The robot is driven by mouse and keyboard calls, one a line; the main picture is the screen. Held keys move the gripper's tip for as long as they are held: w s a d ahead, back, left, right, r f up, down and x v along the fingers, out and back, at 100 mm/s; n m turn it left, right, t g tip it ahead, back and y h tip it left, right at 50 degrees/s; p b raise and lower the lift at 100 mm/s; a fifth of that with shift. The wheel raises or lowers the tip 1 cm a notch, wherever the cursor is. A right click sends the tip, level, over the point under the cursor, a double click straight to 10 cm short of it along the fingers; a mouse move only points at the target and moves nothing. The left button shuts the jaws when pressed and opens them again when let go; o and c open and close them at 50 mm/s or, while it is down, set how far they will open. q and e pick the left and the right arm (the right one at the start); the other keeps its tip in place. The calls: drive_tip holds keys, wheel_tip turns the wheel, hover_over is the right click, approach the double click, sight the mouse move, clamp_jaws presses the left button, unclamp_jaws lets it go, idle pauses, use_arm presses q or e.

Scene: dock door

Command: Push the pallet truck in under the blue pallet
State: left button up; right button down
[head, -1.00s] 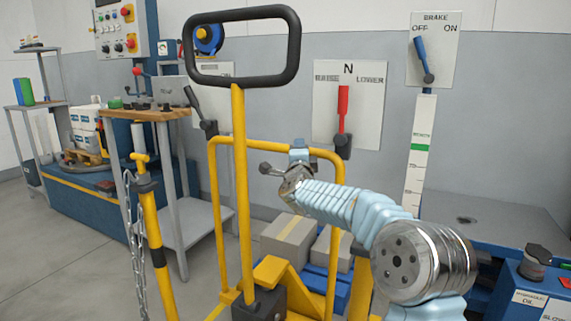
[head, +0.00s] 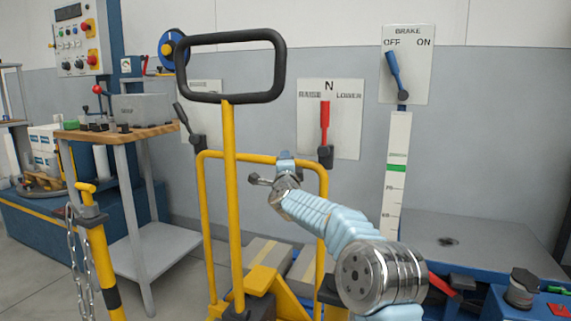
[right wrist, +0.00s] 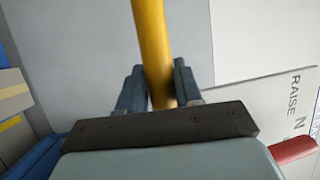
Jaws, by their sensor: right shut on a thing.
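The yellow pallet truck stands in front of me, with a black loop handle (head: 231,98) on a yellow post and a yellow hoop bar (head: 240,156) behind it. My right gripper (head: 285,160) is at the top of the hoop. In the right wrist view the fingers (right wrist: 157,82) are shut on the yellow bar (right wrist: 150,40). Grey boxes (head: 305,262) sit low behind the truck. The blue pallet (right wrist: 38,158) shows only as an edge beside a box in the right wrist view. The forks' tips are hidden. My left gripper is not in view.
A wood-topped table (head: 110,133) stands to the left, with a yellow post (head: 103,262) and chain in front. Lever panels for RAISE/LOWER (head: 345,120) and BRAKE (head: 407,65) are on the wall behind. A blue-framed grey platform (head: 470,240) is to the right.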

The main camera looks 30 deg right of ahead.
drive_tip(key=shift+d, duration=0.2)
drive_tip(key=c, duration=0.8)
unclamp_jaws()
drive_tip(key=shift+f, duration=0.15)
drive_tip(key=shift+c, duration=0.2)
drive_tip(key=shift+s+a, duration=0.3)
drive_tip(key=shift+s, duration=0.1)
drive_tip(key=b+v, duration=0.2)
drive_tip(key=v, duration=1.1)
drive_tip(key=shift+w+f, duration=0.1)
drive_tip(key=shift+f, duration=0.05)
